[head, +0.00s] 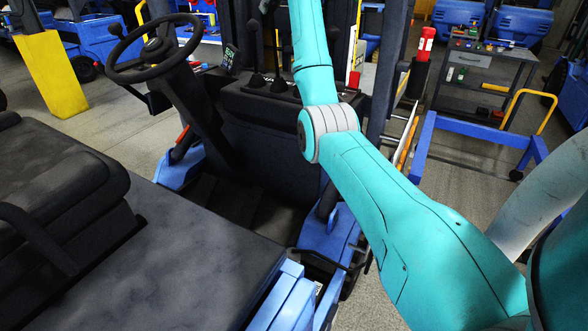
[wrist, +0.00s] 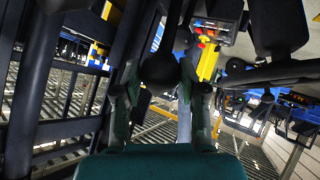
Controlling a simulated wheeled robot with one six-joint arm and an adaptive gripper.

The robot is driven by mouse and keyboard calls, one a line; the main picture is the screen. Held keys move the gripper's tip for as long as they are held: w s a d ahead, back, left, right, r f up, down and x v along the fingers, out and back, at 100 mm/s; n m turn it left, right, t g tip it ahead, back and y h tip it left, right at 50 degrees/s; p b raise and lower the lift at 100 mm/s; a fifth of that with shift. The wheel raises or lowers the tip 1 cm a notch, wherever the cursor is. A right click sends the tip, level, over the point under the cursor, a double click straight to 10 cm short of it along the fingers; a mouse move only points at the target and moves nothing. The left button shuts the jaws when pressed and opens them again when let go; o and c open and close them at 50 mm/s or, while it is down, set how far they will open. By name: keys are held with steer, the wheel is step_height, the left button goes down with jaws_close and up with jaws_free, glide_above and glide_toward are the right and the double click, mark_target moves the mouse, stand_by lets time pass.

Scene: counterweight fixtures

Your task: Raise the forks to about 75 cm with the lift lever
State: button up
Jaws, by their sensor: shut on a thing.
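In the wrist view, my gripper (wrist: 161,84) has its two fingers on either side of a round black lever knob (wrist: 160,70) and is shut on it. A dark shaft shows beyond the knob. In the head view, my teal arm reaches over the forklift's dash, and my gripper is out of the picture. Black levers (head: 257,79) stand on the dash between the steering wheel and my arm. I cannot tell in the head view which lever is the held one. The forks cannot be made out, so their height does not show.
The steering wheel (head: 155,48) is left of the levers, and the black seat (head: 60,190) is at the left front. A dark tool cart (head: 485,75) and a blue frame (head: 480,130) stand to the right. A yellow post (head: 50,75) stands at the far left.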

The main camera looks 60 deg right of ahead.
steer(key=shift+a+r, duration=0.1)
steer(key=shift+r, duration=0.05)
steer(key=d, duration=0.3)
steer(key=shift+w+d, duration=0.1)
steer(key=shift+w, duration=0.1)
stand_by(0.5)
steer(key=o, duration=0.9)
steer(key=shift+s, duration=0.1)
steer(key=shift+o, duration=0.2)
steer(key=v, duration=1)
